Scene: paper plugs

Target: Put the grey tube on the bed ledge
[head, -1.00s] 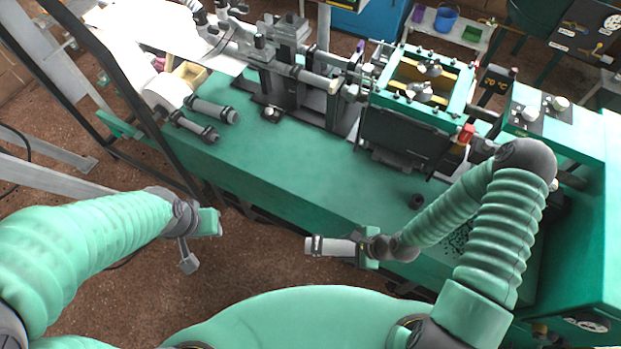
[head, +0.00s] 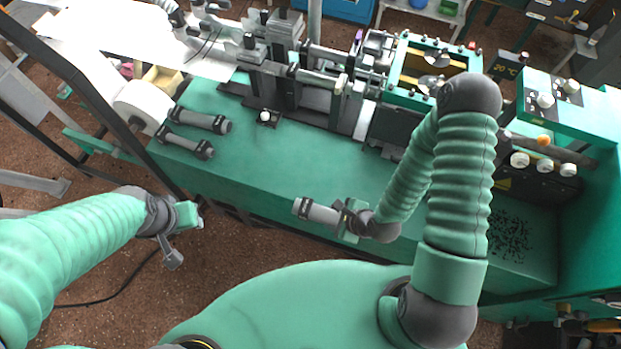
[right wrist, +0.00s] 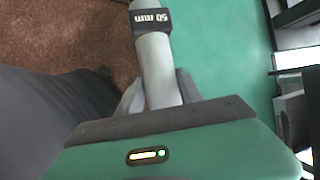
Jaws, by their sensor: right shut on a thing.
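A grey tube (head: 323,214) with dark end bands is held in my right gripper (head: 343,219), near the front edge of the green bed (head: 260,165). In the right wrist view the tube (right wrist: 157,65) lies between the gripper's fingers (right wrist: 155,95), and a black band on it reads "50 mm". Two more grey tubes with dark ends, the rear one (head: 200,120) and the front one (head: 187,144), lie side by side at the bed's left end. My left gripper (head: 190,217) hangs over the floor at the left, apart from everything; its fingers are unclear.
A dark clamp machine (head: 290,75) stands along the back of the bed. A green-framed unit (head: 410,98) stands right of it. A white roll (head: 140,103) is at the left end. The bed's front middle is clear.

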